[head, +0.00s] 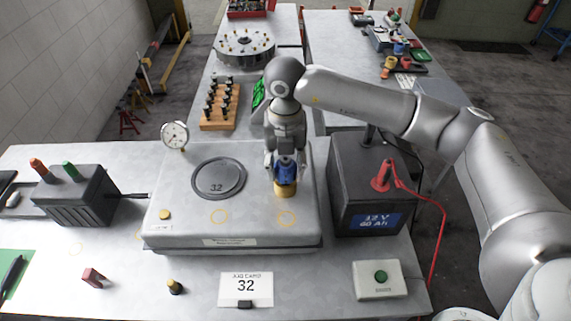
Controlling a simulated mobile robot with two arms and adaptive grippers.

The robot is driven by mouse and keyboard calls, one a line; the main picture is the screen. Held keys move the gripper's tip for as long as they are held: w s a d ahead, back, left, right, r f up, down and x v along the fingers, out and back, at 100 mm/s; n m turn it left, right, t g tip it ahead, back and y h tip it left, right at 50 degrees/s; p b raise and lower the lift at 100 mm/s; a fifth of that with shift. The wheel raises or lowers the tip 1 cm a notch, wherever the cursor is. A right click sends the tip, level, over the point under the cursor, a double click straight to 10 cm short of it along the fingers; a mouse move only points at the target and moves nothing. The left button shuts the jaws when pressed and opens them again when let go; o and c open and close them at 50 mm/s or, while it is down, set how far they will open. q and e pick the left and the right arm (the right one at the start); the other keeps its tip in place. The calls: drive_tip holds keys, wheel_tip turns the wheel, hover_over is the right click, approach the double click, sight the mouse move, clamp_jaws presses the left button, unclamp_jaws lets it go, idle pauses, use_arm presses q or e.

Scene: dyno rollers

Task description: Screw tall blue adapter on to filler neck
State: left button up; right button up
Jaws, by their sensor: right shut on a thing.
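The tall blue adapter (287,170) is held upright in my right gripper (285,160), which points straight down and is shut on it. Directly under the adapter is the brass-coloured filler neck (285,189) on the top of the grey metal tank (245,228). The adapter's lower end meets or nearly meets the neck; I cannot tell whether the threads are engaged. The gripper fingers hide the adapter's upper part. My left gripper is not in view.
A dark 12 V battery (345,212) with a red clamp (382,176) and cable stands close right of the tank. A dial gauge (175,136) rises at the tank's back left. A wooden rack (220,124) stands behind. A sign (246,287) and green-button box (380,281) are in front.

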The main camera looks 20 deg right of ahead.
drive_tip(key=shift+f+b, duration=0.25)
drive_tip(key=shift+b, duration=0.2)
drive_tip(key=shift+f, duration=0.2)
